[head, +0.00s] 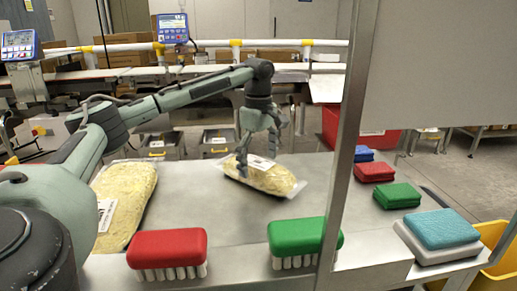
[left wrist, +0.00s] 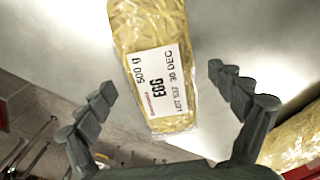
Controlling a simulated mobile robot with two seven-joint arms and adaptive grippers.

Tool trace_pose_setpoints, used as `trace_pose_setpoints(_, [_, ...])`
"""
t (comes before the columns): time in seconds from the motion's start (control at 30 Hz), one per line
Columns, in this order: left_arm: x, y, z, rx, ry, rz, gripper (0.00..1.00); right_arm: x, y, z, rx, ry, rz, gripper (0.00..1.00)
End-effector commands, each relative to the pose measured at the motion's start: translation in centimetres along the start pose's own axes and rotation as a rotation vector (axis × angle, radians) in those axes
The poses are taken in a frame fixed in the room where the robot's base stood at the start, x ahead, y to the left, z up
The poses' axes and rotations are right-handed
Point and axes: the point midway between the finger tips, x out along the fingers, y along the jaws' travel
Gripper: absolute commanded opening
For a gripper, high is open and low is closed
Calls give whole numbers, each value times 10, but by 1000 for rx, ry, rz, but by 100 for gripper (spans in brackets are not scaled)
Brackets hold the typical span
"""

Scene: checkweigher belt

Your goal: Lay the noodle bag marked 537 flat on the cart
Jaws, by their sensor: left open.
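The noodle bag marked 537 (head: 275,180) is a clear bag of yellow noodles with a white label, on the grey metal top (head: 200,215). In the left wrist view the bag (left wrist: 150,30) shows its label, which reads EGG, 500 g, LOT 537. My left gripper (head: 257,158) is open over the label end of the bag; in the left wrist view its fingers (left wrist: 165,90) are spread to either side of that end, with gaps. I cannot tell which surface is the cart. My right gripper is not in view.
A second, larger noodle bag (head: 125,200) lies at the left; its lot is unreadable. A red brush (head: 167,247) and a green brush (head: 297,236) stand at the front edge. A metal post (head: 350,150) rises at the right, with sponges (head: 440,228) beyond. The top's middle is clear.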

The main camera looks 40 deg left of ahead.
Motion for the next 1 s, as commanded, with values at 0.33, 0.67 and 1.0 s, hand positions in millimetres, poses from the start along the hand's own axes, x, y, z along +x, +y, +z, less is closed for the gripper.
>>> trace_pose_setpoints(0.33, [-69,2,2,2,-3,6,93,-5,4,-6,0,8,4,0])
trace_pose_setpoints(0.67, [-121,0,0,1,1,2,93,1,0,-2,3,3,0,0])
trace_pose_setpoints(1.0, [-129,0,0,0,0,0,93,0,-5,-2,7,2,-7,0])
